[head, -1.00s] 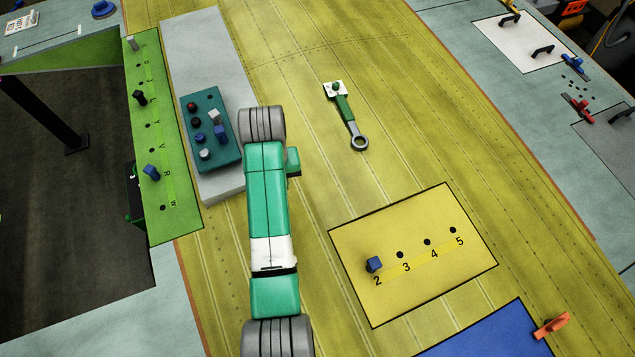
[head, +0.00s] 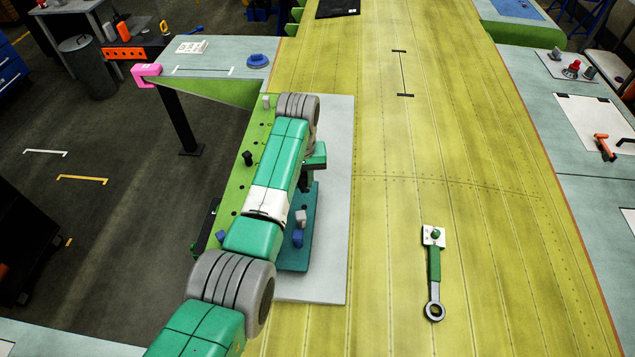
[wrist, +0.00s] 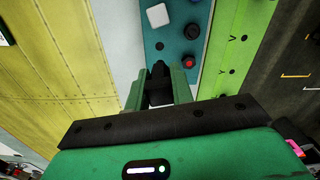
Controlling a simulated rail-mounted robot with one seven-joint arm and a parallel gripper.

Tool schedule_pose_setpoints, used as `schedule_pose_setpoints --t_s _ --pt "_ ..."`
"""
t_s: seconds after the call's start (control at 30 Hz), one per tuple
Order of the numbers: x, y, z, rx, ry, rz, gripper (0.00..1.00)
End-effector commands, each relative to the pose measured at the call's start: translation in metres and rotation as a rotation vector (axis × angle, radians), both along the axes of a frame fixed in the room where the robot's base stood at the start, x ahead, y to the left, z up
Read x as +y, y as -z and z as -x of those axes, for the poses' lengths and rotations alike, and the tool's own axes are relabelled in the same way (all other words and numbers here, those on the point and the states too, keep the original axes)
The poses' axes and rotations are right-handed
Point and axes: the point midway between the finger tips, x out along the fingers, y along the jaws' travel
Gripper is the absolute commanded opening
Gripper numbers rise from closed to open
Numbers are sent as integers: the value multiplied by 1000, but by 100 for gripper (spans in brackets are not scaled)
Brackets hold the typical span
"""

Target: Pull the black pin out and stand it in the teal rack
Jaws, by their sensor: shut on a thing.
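My gripper (wrist: 160,88) is shut on a black pin (wrist: 159,71), which shows dark between the green fingers in the wrist view. The fingers are over the edge of the teal rack (wrist: 173,43); I cannot tell the pin's height above it. The rack holds a white pin (wrist: 157,15), a red pin (wrist: 188,60) and a black piece (wrist: 191,31). In the head view my arm covers much of the rack (head: 294,261), with a white pin and a blue pin (head: 297,238) showing. Another black pin (head: 247,158) stands in the green strip (head: 239,184).
The rack sits on a pale grey board (head: 334,200). A blue pin (head: 221,236) and a pale pin (head: 266,101) stand in the green strip beside it. A green-handled tool (head: 434,270) lies on the yellow wing skin, which is otherwise largely clear around it.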

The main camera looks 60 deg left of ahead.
Motion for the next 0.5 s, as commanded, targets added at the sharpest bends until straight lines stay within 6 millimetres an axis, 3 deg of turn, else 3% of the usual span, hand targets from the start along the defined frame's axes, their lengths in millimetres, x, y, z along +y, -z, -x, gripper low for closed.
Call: schedule_pose_setpoints --t_s 0.17,0.5 --pt "-1 12 0 0 2 0 0" --pt "-1 56 -1 1 3 0 0"
